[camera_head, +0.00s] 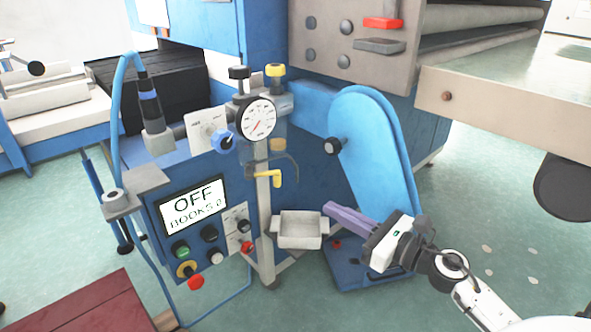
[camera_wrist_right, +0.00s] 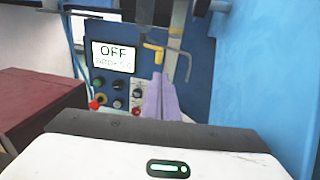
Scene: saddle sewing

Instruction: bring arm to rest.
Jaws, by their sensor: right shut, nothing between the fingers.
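My right gripper (camera_head: 347,219) comes in from the lower right in the head view, its purple fingers pressed together and pointing left. It is shut and empty, just right of a small grey tray (camera_head: 299,243) on the machine. In the right wrist view the shut purple fingers (camera_wrist_right: 161,100) point at the blue machine panel. My left gripper is not in view. The blue saddle sewing machine (camera_head: 216,172) has a display (camera_head: 192,205) reading "OFF" and "BOOKS 0"; the display also shows in the right wrist view (camera_wrist_right: 114,57).
A tall blue curved plate (camera_head: 372,140) stands just behind the right gripper. A dial gauge (camera_head: 257,119) and a yellow lever (camera_head: 274,179) sit above the tray. A dark red block (camera_head: 85,305) is at the lower left. Green floor (camera_head: 480,190) lies open at right.

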